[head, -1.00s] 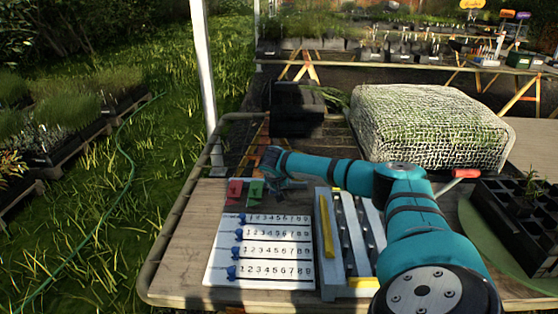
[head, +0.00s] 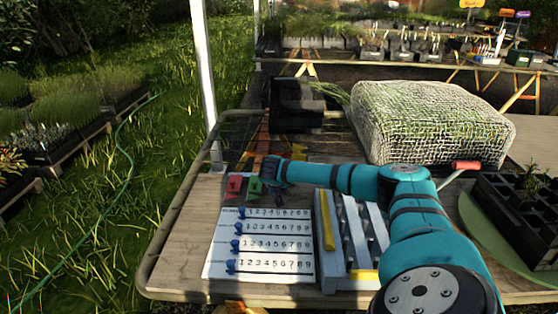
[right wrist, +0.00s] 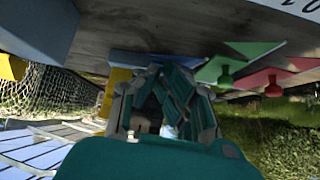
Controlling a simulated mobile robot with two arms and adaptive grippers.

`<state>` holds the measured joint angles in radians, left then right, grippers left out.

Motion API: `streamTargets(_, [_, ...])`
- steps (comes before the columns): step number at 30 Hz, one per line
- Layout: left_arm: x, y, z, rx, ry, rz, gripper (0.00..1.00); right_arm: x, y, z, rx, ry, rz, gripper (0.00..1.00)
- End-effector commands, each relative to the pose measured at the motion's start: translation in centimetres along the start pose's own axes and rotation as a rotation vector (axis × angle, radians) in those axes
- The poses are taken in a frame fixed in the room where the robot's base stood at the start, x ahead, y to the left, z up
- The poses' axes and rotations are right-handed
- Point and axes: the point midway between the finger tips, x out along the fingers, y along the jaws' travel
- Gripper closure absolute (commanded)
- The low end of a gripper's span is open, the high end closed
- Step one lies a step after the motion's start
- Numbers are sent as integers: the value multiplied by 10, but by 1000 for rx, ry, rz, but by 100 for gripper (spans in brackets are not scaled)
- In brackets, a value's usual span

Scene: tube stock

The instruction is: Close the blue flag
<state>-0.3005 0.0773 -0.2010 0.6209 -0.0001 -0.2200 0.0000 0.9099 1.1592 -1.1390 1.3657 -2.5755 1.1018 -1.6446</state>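In the right wrist view a blue flag (right wrist: 150,62) lies along the wooden table's edge, just beyond the fingertips of my right gripper (right wrist: 172,85). The fingers look close together with nothing held between them; contact with the flag cannot be told. In the head view my right gripper (head: 270,172) is low at the board's far edge, just right of the green flag (head: 254,187), and the blue flag is hidden there. The red flag (head: 233,187) is left of the green one. Part of a yellow flag (right wrist: 118,78) shows beside the blue one. My left gripper is not in view.
A white number board (head: 262,279) with blue sliders lies in front of the flags. A grey slotted rack (head: 330,272) with yellow pieces stands right of it. A netted bale (head: 430,125) is at the back right. Bare table (head: 178,255) lies to the left.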

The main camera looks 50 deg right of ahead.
Motion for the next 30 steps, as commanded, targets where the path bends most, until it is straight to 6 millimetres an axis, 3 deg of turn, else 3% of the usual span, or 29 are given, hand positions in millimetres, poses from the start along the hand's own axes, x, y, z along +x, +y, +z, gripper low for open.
streamTargets(30, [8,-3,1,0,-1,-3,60,4,0,3,2,43,-6,100])
